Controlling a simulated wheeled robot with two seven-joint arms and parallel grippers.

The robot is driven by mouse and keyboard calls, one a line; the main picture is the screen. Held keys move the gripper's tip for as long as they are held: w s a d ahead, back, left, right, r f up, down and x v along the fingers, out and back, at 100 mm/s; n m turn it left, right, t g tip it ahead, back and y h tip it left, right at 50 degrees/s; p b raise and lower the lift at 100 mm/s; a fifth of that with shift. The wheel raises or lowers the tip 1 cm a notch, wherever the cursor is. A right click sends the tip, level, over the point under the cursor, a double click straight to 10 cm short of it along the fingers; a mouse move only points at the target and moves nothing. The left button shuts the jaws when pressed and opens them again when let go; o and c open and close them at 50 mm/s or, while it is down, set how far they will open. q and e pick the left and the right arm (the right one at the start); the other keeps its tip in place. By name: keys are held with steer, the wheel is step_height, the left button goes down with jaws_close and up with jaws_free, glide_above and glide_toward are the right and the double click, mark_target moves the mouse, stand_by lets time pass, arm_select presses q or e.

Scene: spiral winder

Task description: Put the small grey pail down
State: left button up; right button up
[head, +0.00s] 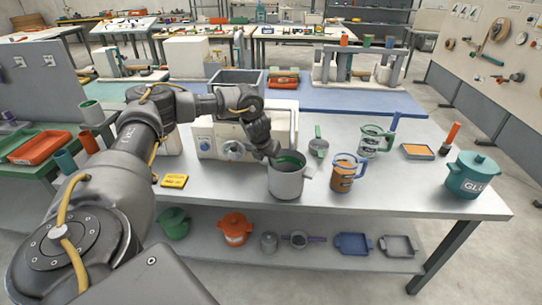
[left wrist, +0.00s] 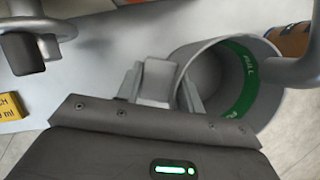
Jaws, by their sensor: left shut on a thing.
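The small grey pail (head: 287,182) is upright over the front part of the white table. It also shows in the left wrist view (left wrist: 205,75), with a green band bearing the word "FULL" inside its rim. Its inside looks empty where it can be seen. I cannot tell whether the pail's bottom touches the table. My right gripper is in neither view.
A white machine with a knob (head: 233,150) stands behind the pail. A yellow box (head: 174,181) lies left. The tabletop (head: 400,195) is clear before the teal pot (head: 470,177).

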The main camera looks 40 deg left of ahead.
arm_select(q)
steer(key=shift+w+a+r, duration=0.1)
steer(key=shift+w, duration=0.2)
steer(key=w, duration=0.1)
steer(key=w+a+f+p, duration=0.1)
steer(key=shift+w+f, duration=0.3)
steer(key=shift+w, duration=0.05)
steer(key=o, duration=1.2)
steer(key=shift+w, duration=0.1)
steer(key=b+v, duration=0.1)
steer(key=v, duration=1.1)
